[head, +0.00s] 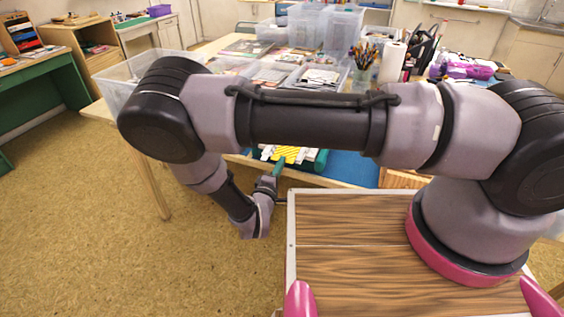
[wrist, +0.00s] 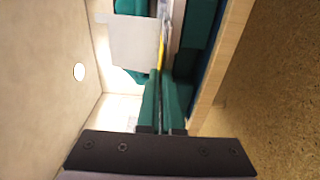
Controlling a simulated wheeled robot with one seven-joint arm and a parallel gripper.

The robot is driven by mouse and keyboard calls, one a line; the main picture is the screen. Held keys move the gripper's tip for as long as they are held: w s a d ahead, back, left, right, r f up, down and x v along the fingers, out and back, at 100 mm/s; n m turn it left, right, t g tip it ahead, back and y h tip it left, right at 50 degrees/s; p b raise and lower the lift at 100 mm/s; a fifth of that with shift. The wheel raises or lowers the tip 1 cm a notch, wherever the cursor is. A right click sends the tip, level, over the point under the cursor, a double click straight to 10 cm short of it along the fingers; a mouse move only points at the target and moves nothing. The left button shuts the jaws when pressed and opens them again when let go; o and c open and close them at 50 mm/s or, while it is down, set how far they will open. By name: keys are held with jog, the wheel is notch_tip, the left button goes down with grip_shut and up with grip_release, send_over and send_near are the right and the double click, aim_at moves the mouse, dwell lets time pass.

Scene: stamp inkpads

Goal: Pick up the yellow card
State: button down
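The yellow card (head: 287,153) shows in the head view as a yellow patch with dark stripes, among white pieces near the table's front edge. In the wrist view a narrow yellow strip (wrist: 162,52) shows just beyond the fingertips, seen nearly edge-on. My gripper (head: 279,167) has teal fingers and reaches up to the table's edge, just below the yellow patch. In the wrist view my gripper (wrist: 164,85) has its two fingers close together, with a thin line between them. Whether they pinch the card is not clear.
Teal blocks (wrist: 200,30) and a flat grey piece (wrist: 145,40) stand close around the fingers in the wrist view. A clear plastic bin (head: 115,85) stands at the table's left. A pencil cup (head: 362,75) and supplies crowd the back. My arm hides part of the table.

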notch_tip(320, 180, up, 2)
jog(key=shift+r, duration=0.25)
dwell(0.4)
jog(key=s+a+r, duration=0.2)
jog(key=s, duration=0.4)
jog(key=s+a+r, duration=0.2)
jog(key=s+r, duration=0.1)
jog(key=s, duration=0.4)
jog(key=shift+s, duration=0.25)
